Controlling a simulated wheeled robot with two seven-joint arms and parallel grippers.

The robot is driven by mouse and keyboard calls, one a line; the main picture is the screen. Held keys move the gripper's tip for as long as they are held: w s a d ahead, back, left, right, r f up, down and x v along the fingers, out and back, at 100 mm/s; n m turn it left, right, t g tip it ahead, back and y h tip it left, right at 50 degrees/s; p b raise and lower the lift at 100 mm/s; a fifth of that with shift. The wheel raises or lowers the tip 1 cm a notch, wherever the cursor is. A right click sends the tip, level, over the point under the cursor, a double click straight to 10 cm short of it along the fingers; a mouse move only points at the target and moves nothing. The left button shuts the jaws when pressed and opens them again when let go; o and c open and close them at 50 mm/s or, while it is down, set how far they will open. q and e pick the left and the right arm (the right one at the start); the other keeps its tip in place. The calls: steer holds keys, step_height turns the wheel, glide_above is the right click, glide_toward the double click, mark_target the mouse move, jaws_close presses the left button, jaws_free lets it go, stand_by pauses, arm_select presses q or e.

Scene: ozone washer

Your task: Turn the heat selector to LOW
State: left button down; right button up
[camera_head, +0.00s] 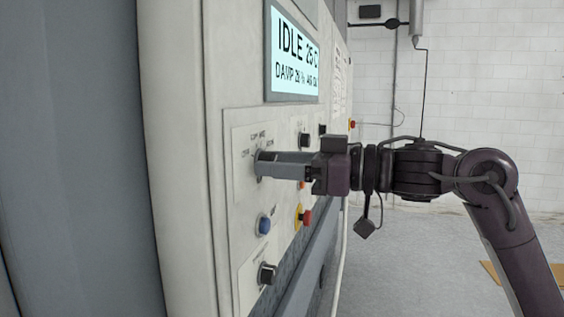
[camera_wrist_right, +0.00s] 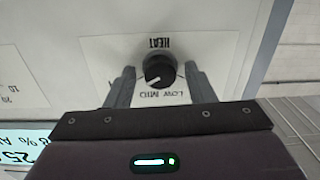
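In the right wrist view the heat selector is a round black knob (camera_wrist_right: 159,70) with a white mark on its lower left side. My right gripper (camera_wrist_right: 160,72) is open, one finger on each side of the knob, with a gap visible on both sides. In the head view my right gripper (camera_head: 259,164) reaches left to the panel; its fingers hide most of the knob. My left gripper is not in view.
The washer's control panel (camera_head: 234,215) also holds a blue button (camera_head: 264,224), a red button on yellow (camera_head: 306,217) and a black knob (camera_head: 266,273) below. A lit display (camera_head: 294,60) above reads IDLE. Open floor lies to the right.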

steer(key=c, duration=0.9)
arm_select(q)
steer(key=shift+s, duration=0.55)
arm_select(e)
steer(key=shift+o, duration=0.2)
steer(key=shift+n, duration=0.4)
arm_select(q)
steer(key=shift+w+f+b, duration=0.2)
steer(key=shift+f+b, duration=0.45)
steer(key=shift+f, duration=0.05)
arm_select(e)
steer(key=shift+n, duration=7.3)
